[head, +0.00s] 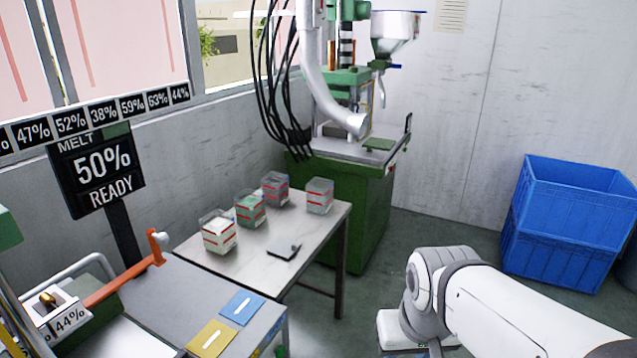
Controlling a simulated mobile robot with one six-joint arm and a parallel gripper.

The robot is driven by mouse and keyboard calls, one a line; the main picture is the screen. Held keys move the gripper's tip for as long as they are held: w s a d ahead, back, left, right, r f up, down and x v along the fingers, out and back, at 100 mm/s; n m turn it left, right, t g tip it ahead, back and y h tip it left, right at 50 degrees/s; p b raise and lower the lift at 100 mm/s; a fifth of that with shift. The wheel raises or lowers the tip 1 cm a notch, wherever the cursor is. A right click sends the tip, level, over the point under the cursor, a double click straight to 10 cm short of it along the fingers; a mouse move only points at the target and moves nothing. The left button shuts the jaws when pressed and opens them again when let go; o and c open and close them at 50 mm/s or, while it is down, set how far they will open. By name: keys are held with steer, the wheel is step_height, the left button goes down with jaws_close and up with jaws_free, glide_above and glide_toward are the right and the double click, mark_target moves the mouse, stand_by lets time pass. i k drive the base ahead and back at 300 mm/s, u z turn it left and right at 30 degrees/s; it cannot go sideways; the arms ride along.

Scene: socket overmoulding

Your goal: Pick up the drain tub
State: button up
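I cannot tell for certain which thing is the drain tub. Several small clear tubs with red marks stand on the metal side table (262,262). The front left tub (219,236) holds something whitish. The tub behind it (250,211) shows green contents. A greyish tub (275,188) stands at the back, and another greyish tub (319,196) stands to the right. My white arm (520,320) comes in from the lower right, clear of the tubs. Its gripper does not show in this view.
A dark flat object (284,250) lies near the table's front edge. A green machine (345,205) with hanging cables stands behind. Blue crates (555,250) are stacked at right. A bench with blue (242,307) and yellow (211,339) plates is in front. Floor shows between table and crates.

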mark_target(320, 192)
steer(key=z, duration=0.2)
steer(key=i, duration=2.65)
